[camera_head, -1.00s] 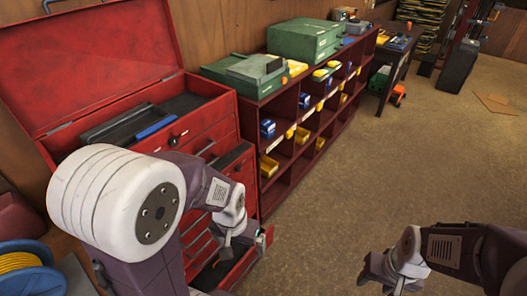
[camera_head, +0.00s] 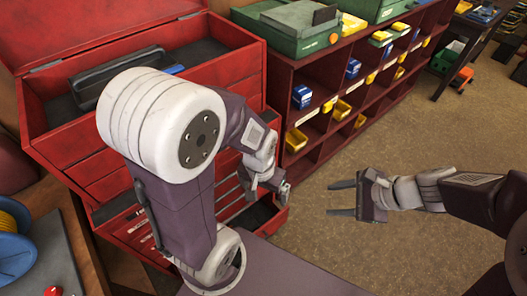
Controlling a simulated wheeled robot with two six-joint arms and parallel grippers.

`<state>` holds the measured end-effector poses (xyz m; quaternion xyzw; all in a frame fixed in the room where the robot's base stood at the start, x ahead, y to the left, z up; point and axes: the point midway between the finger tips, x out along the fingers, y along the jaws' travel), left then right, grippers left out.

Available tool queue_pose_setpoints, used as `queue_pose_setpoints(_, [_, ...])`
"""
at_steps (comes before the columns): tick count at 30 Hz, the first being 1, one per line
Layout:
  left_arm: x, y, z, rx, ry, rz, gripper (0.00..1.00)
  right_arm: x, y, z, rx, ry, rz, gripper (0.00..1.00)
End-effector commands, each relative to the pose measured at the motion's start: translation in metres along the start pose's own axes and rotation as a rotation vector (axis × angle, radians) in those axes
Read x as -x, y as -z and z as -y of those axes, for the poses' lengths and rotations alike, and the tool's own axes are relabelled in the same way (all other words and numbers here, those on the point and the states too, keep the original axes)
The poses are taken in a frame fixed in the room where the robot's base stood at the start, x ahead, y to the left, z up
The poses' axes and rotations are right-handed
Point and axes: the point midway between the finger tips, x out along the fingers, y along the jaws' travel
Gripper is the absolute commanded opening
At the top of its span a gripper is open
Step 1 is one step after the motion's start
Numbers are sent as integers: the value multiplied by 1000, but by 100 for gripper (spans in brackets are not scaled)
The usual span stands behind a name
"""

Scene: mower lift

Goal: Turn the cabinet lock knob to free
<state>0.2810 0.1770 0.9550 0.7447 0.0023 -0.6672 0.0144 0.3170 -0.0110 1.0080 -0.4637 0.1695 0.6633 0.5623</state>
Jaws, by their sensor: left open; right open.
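The red tool cabinet (camera_head: 215,72) stands at the left with its lid raised and its top tray open. Its lock knob is not visible now; my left arm covers much of the cabinet front. My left gripper (camera_head: 268,186) is open in front of the cabinet's right side, above a pulled-out lower drawer (camera_head: 262,214). I cannot tell whether it touches the cabinet. My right gripper (camera_head: 342,198) is open and empty over the floor, its two fingers pointing left towards the cabinet.
A dark red shelf (camera_head: 315,72) with blue and yellow bins stands right of the cabinet, green cases (camera_head: 290,28) on top. A blue spool (camera_head: 14,245) lies on a bench at lower left.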

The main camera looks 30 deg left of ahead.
Motion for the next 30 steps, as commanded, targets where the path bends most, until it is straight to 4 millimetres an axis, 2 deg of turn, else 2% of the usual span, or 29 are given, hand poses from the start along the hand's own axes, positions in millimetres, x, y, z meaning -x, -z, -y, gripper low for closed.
queue_pose_setpoints(1, [-32, -3, 1, 0, 0, 0, 100, -30, 2, 5, -79, 33, 55, 48])
queue_pose_setpoints(5, [-88, -9, 2, 0, 0, 0, 100, -78, -18, 41, -332, 133, 253, 48])
queue_pose_setpoints(9, [-168, -17, 3, 0, 0, 1, 100, -139, -32, 82, -616, 220, 524, 48])
queue_pose_setpoints(12, [-221, -23, 4, 0, 0, 1, 100, -177, -36, 103, -770, 249, 696, 48])
queue_pose_setpoints(15, [-263, -27, 5, 0, 0, 0, 100, -209, -37, 116, -876, 260, 823, 48])
queue_pose_setpoints(18, [-289, -30, 6, 0, 0, 0, 100, -229, -38, 124, -945, 264, 907, 48])
queue_pose_setpoints(21, [-299, -31, 6, 0, 0, 0, 100, -237, -39, 129, -984, 265, 956, 48])
queue_pose_setpoints(27, [-297, -30, 6, 0, 0, -1, 100, -235, -43, 134, -1000, 268, 974, 48])
queue_pose_setpoints(30, [-298, -30, 6, 0, 0, -1, 100, -241, -49, 139, -997, 266, 972, 48])
